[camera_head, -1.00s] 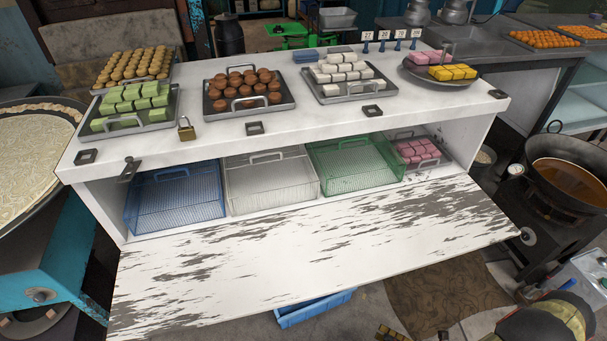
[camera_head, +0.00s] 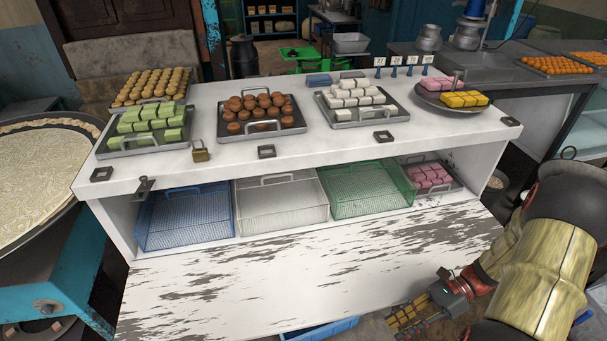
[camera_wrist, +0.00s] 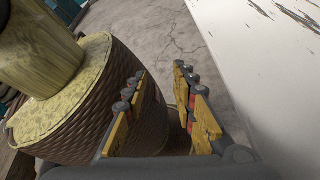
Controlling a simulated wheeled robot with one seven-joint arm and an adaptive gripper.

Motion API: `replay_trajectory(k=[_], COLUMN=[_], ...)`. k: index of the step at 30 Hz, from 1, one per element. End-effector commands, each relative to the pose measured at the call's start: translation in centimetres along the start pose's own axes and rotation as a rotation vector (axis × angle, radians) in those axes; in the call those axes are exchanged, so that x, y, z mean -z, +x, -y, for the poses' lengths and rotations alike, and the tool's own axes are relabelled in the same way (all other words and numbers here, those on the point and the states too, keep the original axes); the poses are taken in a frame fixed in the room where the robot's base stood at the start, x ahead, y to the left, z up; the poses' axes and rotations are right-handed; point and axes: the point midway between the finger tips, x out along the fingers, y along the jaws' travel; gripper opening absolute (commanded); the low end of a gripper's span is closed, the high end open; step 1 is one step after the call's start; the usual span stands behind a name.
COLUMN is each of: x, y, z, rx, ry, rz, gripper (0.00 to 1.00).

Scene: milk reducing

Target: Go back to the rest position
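My gripper (camera_head: 405,320) shows at the lower right in the head view, low beside the front edge of the white worn board of the counter. In the wrist view my gripper (camera_wrist: 165,112) has its two yellow-padded fingers apart with nothing between them. It points down past the board toward the grey floor (camera_wrist: 150,25). No object of the task is held.
The sweets counter (camera_head: 350,145) carries several trays of sweets, with wire baskets on the shelf below. Its worn white board (camera_head: 300,275) juts out near my gripper. A woven brown basket (camera_wrist: 95,110) stands close left of the fingers in the wrist view.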

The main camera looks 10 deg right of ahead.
Motion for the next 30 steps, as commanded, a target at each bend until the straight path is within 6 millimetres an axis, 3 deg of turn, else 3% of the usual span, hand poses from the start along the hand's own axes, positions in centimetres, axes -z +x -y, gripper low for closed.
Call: replay_trajectory(k=[1,17,30], x=[-1.8,-16.3,-27.1], y=[-0.3,-0.9,0.3], z=[-0.1,-2.9,-8.2], rx=[-0.013,-0.16,-0.239], ry=[-0.068,-0.856,-1.58], rz=[-0.081,-0.82,-1.326], gripper=[0.27,0.27,0.27])
